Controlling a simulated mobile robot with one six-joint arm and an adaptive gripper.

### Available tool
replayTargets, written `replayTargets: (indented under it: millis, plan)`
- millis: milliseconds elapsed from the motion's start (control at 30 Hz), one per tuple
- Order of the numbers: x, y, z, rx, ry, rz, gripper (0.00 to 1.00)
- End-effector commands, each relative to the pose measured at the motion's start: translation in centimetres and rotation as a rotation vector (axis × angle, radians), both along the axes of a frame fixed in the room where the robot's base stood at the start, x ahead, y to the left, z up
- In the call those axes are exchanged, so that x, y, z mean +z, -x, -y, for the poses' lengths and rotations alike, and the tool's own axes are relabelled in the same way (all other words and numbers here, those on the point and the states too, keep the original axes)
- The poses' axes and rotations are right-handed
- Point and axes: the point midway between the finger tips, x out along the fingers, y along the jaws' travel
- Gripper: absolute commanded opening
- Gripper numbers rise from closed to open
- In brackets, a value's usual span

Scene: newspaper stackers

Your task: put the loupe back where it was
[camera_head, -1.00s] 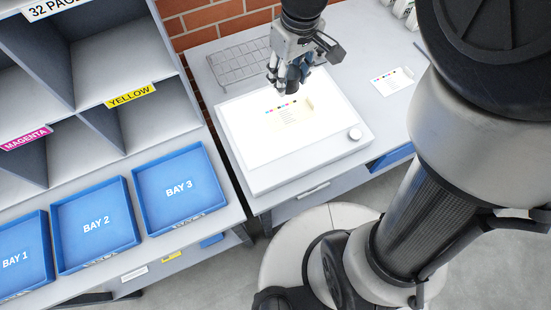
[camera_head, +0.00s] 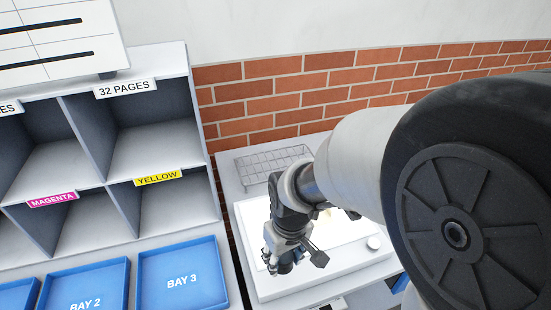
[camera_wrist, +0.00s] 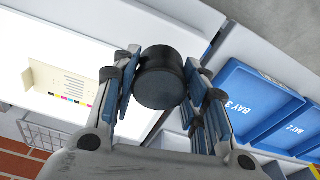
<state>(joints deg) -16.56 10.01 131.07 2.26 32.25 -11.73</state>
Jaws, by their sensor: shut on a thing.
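The loupe (camera_wrist: 161,82) is a short black cylinder between the fingers in the wrist view. My gripper (camera_wrist: 163,70) is shut on it. In the head view my gripper (camera_head: 277,266) points down over the left part of the white light box (camera_head: 350,258). The loupe is hard to make out there, dark against the fingers. The height of the loupe above the surface cannot be told.
A card with colour patches (camera_wrist: 62,84) lies on the lit panel. A wire tray (camera_head: 270,163) stands behind the light box by the brick wall. A knob (camera_head: 374,242) sits at its right front. Blue bay trays (camera_head: 182,254) and shelves are at left.

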Motion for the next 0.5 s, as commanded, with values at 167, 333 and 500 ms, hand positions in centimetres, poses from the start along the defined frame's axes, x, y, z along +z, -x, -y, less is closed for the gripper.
replayTargets:
  millis: [167, 333, 500]
  plan:
    - [-2.2, -0.1, 0.0, -0.001, -0.001, 0.001, 0.12]
    - [-3.5, 0.0, 0.0, 0.000, 0.000, 0.000, 0.12]
    - [-6.2, 0.0, 0.0, 0.000, 0.001, -0.002, 0.12]
